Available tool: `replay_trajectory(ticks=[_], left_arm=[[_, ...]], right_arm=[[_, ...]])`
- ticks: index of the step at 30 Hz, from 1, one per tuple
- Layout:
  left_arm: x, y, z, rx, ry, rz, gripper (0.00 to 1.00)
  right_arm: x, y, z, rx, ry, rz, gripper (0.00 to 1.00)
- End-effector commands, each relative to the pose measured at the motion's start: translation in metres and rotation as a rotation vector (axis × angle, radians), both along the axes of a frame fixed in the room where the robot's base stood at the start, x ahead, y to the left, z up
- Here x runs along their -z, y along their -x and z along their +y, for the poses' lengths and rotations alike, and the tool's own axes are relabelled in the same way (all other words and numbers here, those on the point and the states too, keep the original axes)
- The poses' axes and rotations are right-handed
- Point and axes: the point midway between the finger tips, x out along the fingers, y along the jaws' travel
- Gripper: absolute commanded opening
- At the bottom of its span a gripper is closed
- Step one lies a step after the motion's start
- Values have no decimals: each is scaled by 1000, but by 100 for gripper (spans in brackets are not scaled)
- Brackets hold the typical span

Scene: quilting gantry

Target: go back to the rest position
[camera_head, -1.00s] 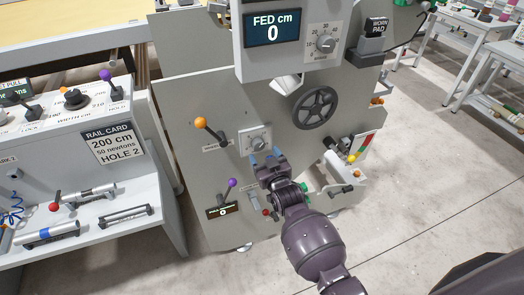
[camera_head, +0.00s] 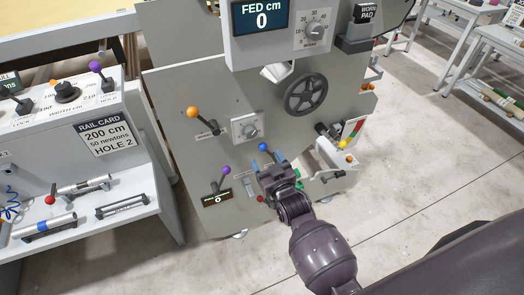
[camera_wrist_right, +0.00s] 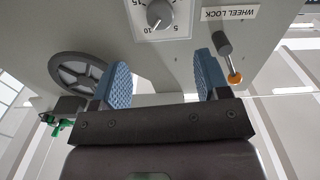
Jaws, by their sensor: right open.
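My right gripper (camera_head: 268,162) is in front of the grey machine panel (camera_head: 190,85), below and a little right of the small dial (camera_head: 246,127). Its two blue fingertips are apart with nothing held between them. In the right wrist view the open gripper (camera_wrist_right: 164,80) shows both blue ribbed pads, with the dial (camera_wrist_right: 159,14) beyond the gap and apart from the fingers. My left gripper is in neither view.
A dark handwheel (camera_head: 313,91) is above right of the gripper. Levers with orange (camera_head: 193,112) and purple (camera_head: 226,170) knobs stand out at left. A rail card console (camera_head: 106,133) and shelf with tools are farther left. Open floor (camera_head: 410,165) lies right.

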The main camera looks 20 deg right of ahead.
Motion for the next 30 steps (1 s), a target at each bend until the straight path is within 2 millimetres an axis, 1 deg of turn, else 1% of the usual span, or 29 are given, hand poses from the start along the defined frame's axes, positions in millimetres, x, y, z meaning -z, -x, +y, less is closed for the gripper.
replay_trajectory(ticks=[6, 10, 12, 14, 15, 16, 19, 23, 26, 29, 30], left_arm=[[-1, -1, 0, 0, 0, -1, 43], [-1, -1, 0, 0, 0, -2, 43], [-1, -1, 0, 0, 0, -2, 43], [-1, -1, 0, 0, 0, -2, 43], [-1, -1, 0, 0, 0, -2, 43], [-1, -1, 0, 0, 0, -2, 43], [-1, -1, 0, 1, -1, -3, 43], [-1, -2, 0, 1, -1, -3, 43], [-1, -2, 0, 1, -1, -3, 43], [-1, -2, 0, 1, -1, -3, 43], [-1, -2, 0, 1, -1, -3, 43]], right_arm=[[0, 0, 0, 0, -2, 3, 69], [5, 0, 0, 1, -13, 37, 69], [1, -1, 0, 2, -23, 59, 69], [-7, -2, 1, -1, -33, 73, 69], [-12, 0, -1, -3, -36, 86, 69], [-12, 4, -3, -2, -37, 103, 69], [-9, 25, -11, -1, -40, 160, 69], [0, 57, -22, 2, -34, 235, 69], [9, 87, -31, 6, -28, 299, 69], [21, 125, -40, 9, -18, 372, 69], [26, 142, -44, 11, -13, 402, 69]])
